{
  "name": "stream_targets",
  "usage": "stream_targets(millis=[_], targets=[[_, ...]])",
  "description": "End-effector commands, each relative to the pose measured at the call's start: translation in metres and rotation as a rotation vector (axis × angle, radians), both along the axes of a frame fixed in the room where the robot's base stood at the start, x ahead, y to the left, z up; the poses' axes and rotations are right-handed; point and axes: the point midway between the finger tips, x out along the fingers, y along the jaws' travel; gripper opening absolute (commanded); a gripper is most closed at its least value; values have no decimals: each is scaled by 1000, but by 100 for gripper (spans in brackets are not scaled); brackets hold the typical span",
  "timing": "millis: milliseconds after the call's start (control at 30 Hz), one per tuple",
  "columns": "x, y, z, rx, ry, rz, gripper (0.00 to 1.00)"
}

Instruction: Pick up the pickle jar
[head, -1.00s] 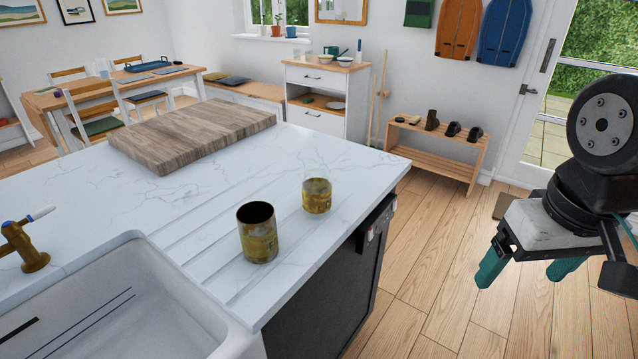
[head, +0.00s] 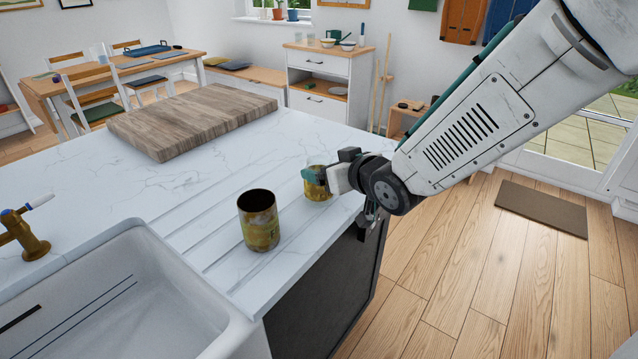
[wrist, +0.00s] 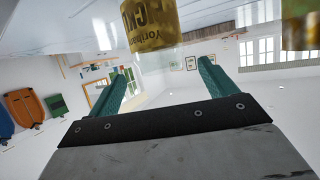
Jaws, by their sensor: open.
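The pickle jar (head: 316,190), a small glass jar with a yellow-green label, stands upright on the white counter near its right edge. In the wrist view the jar (wrist: 150,22) shows at the top, with part of its lettering readable, between the lines of the two teal fingers. My gripper (head: 312,175) is open at the jar, and its teal finger partly hides the jar's upper part in the head view. In the wrist view the gripper (wrist: 163,72) has an empty gap between its fingers. I cannot tell whether a finger touches the jar.
A worn, dark-topped can (head: 259,222) stands close by, left and nearer, and shows at the wrist view's top right (wrist: 300,24). A wooden board (head: 190,118) lies further back. The sink (head: 130,300) and brass tap (head: 22,238) are at front left.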

Motion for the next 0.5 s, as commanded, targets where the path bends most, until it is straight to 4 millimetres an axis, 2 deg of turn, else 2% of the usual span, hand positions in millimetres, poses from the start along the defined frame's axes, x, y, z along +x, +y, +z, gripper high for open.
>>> stream_targets(millis=[500], targets=[[48,30,-27,-2,2,-2,84]])
